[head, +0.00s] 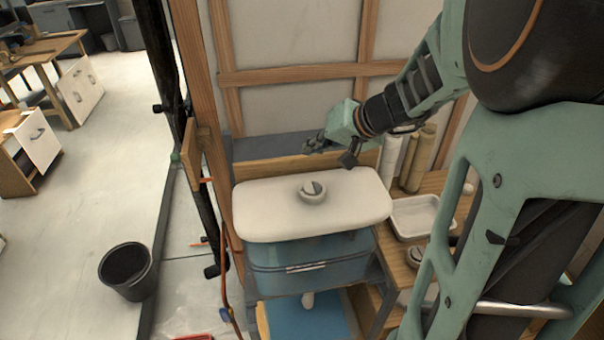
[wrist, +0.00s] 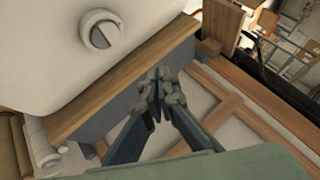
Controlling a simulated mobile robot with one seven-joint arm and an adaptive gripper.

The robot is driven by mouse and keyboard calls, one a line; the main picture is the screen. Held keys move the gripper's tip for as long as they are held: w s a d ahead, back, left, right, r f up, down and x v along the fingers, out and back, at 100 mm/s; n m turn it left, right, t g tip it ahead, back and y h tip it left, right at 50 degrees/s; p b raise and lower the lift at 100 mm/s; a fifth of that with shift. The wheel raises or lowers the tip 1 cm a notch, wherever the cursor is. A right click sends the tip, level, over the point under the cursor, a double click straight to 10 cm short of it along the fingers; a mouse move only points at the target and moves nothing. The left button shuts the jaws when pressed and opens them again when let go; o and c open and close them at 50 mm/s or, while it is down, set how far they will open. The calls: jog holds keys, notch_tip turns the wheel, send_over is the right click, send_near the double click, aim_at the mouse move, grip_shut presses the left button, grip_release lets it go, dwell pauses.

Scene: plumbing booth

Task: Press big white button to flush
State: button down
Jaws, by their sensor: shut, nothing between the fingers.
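The big white button (head: 312,191) is round and set in a raised ring on top of the white cistern lid (head: 265,213). In the wrist view the button (wrist: 101,36) shows at the upper left on the lid (wrist: 45,75), with a dark half-round recess or split in its face. My gripper (head: 308,149) is above and behind the lid, near the wooden ledge, apart from the button. In the wrist view my gripper (wrist: 157,95) has its fingertips together with nothing between them. The button is not covered in either view.
A translucent blue tank (head: 310,265) is under the lid. A wooden stud wall (head: 290,75) stands behind. A white tray (head: 420,215) and upright rolls (head: 415,160) are at the right. A black bucket (head: 127,270) stands on the floor at the left.

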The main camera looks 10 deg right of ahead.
jog(key=b, duration=0.5)
send_over(311, 189)
notch_tip(311, 189, down, 7)
jog(key=shift+w+f, duration=0.1)
jog(key=shift+f, duration=0.1)
jog(key=shift+f+b, duration=0.7)
jog(key=shift+b, duration=0.35)
jog(key=shift+f+b, duration=0.95)
jog(key=shift+b, duration=0.65)
dwell(0.8)
jog(key=shift+r, duration=0.1)
jog(key=shift+r+p, duration=0.45)
jog(key=shift+r, duration=0.4)
jog(key=shift+r+p, duration=1.4)
jog(key=shift+r, duration=1.1)
